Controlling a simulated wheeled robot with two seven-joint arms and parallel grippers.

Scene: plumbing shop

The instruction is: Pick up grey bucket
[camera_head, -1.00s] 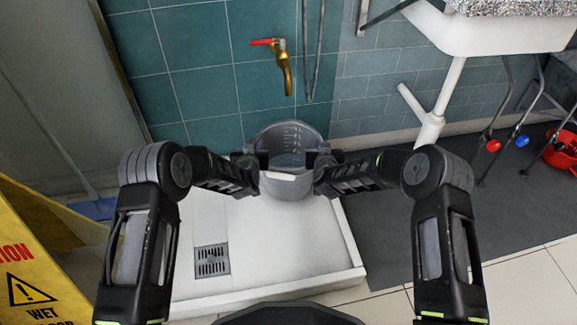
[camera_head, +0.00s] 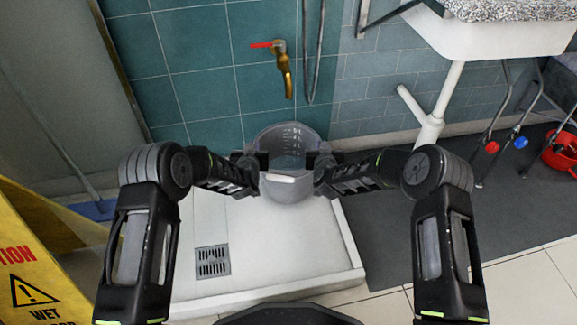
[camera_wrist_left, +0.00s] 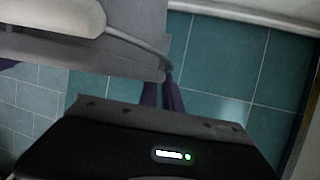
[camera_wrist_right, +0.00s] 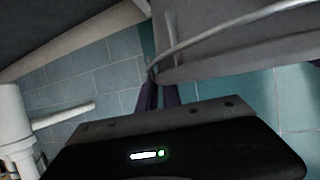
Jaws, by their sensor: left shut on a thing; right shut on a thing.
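The grey bucket (camera_head: 290,186) is in the middle of the head view, above the white shower tray (camera_head: 285,250) and below the brass tap. It looks upright, with its mouth facing up and a pale handle grip at its front. My left gripper (camera_head: 262,162) is shut on the bucket's left side, and my right gripper (camera_head: 318,162) is shut on its right side. The bucket's wall and wire handle also show in the left wrist view (camera_wrist_left: 100,50) and the right wrist view (camera_wrist_right: 225,50). The fingertips are partly hidden against the bucket.
A brass tap (camera_head: 285,72) with a red lever is on the teal wall behind the bucket. A yellow wet-floor sign (camera_head: 30,265) stands at the left. A white sink (camera_head: 490,35) with its pipe is at the right, near a red bucket (camera_head: 562,152).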

